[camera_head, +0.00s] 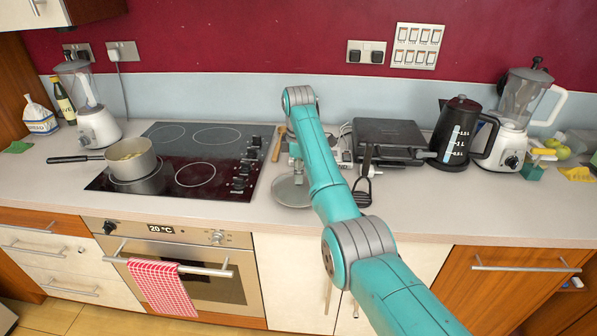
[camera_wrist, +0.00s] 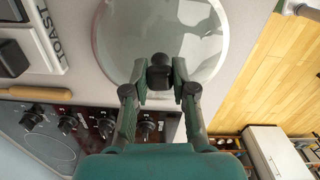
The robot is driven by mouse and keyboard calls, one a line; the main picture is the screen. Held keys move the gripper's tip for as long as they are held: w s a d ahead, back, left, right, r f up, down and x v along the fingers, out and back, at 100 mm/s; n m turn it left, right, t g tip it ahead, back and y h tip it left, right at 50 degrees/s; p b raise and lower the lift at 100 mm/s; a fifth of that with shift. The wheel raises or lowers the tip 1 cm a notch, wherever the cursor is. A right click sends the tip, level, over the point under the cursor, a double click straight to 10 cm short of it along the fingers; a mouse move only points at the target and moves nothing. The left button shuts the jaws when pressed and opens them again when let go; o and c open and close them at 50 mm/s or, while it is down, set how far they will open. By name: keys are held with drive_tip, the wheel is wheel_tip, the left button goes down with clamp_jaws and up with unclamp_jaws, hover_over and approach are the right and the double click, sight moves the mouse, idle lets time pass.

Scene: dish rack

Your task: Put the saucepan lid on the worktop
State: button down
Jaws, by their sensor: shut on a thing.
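The saucepan lid (camera_head: 290,192) is a round grey disc over the worktop (camera_head: 230,222), just right of the hob. It lies roughly flat; I cannot tell whether it touches the surface. In the wrist view the lid (camera_wrist: 185,25) looks glassy, with a pale rim and a dark knob (camera_wrist: 160,72). My gripper (camera_wrist: 160,80) is shut on this knob. In the head view my gripper (camera_head: 298,174) is above the lid, partly hidden by my arm. The saucepan (camera_head: 138,170) stands uncovered on the front left of the hob, with food inside.
The black hob (camera_head: 210,150) has knobs along its right side. A rolling pin (camera_head: 278,143) and a dark utensil (camera_head: 363,190) lie near my arm. A black grill (camera_head: 388,138), a kettle (camera_head: 462,130) and a blender (camera_head: 508,140) stand to the right. The front right worktop is clear.

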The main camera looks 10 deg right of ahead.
drive_tip(key=shift+f, duration=0.35)
drive_tip(key=shift+f, duration=0.25)
idle(0.3)
drive_tip(key=c, duration=0.9)
unclamp_jaws()
drive_tip(key=shift+o, duration=0.2)
drive_tip(key=c, duration=0.4)
drive_tip(key=shift+r, duration=0.2)
drive_tip(key=shift+r, duration=0.55)
